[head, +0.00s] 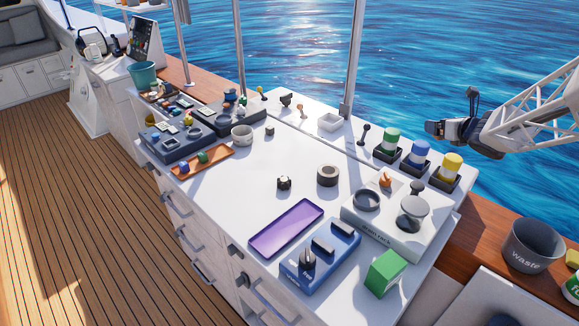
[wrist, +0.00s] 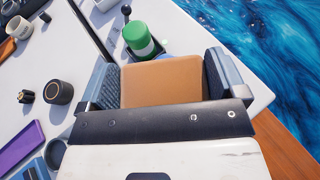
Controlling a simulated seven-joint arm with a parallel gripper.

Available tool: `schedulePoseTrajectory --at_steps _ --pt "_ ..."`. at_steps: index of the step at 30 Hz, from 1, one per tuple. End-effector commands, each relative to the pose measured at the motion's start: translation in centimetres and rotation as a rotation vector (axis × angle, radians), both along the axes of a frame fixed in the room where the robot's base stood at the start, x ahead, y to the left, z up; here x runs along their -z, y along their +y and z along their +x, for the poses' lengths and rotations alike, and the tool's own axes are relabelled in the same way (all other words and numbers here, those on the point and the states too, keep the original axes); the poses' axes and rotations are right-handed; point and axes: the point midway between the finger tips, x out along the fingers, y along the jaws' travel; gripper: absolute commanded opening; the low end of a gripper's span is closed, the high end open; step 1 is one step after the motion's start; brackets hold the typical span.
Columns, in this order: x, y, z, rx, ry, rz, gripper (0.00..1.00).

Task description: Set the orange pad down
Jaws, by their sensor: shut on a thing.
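In the wrist view, my gripper (wrist: 160,85) is shut on the orange pad (wrist: 162,80), a flat tan-orange piece. The pad sits between the two blue-grey fingers. In the head view, my gripper (head: 436,128) hangs in the air at the right, past the far edge of the white counter, with the water behind it. The pad cannot be made out there.
The white counter (head: 255,185) has bare room in its middle. Green (head: 391,140), blue (head: 420,150) and yellow (head: 451,163) cylinders stand in dark holders at its far right. A purple tray (head: 286,228), an orange tray (head: 203,161) and a waste bin (head: 531,245) also show.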

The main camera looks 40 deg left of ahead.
Motion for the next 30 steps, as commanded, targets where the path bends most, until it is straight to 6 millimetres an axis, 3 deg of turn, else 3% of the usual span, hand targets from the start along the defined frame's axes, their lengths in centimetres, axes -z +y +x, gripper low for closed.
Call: schedulePoseTrajectory --at_steps 3,12,30 --pt "0.0 3.6 -2.6 -0.071 0.0 0.0 0.67" --pt "0.2 11.3 -9.3 -0.244 0.0 -0.001 0.67" --pt "0.6 23.7 -25.0 -0.592 0.0 0.0 0.67"
